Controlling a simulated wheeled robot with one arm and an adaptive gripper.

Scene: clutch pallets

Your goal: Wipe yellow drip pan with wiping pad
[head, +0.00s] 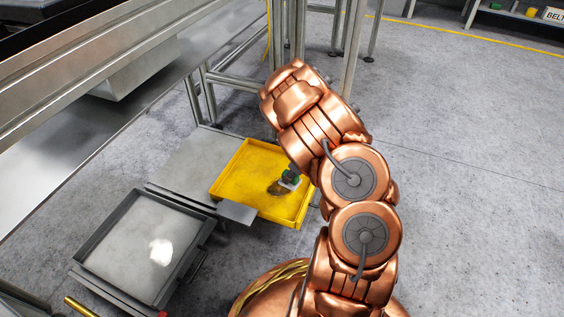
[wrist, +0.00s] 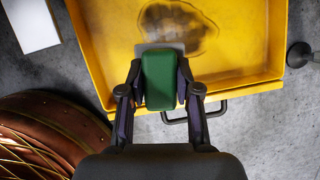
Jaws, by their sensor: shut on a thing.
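The yellow drip pan (head: 244,182) sits low over the floor, left of my arm in the head view. It fills the upper part of the wrist view (wrist: 254,50), with a dark brown stain (wrist: 180,22) on its floor. My gripper (wrist: 160,88) is shut on the green wiping pad (wrist: 159,78), with a finger on each side. A grey plate shows at the pad's far end. The pad is over the pan's near part, beside the stain. In the head view my gripper (head: 289,180) is small and partly hidden by my arm. I cannot tell whether the pad touches the pan.
A grey tray (head: 118,238) with a white patch (head: 160,252) stands left of the pan. A grey plate (head: 236,212) lies at the pan's near left corner. Metal frame legs (head: 194,100) stand behind. The floor at right (head: 470,200) is clear.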

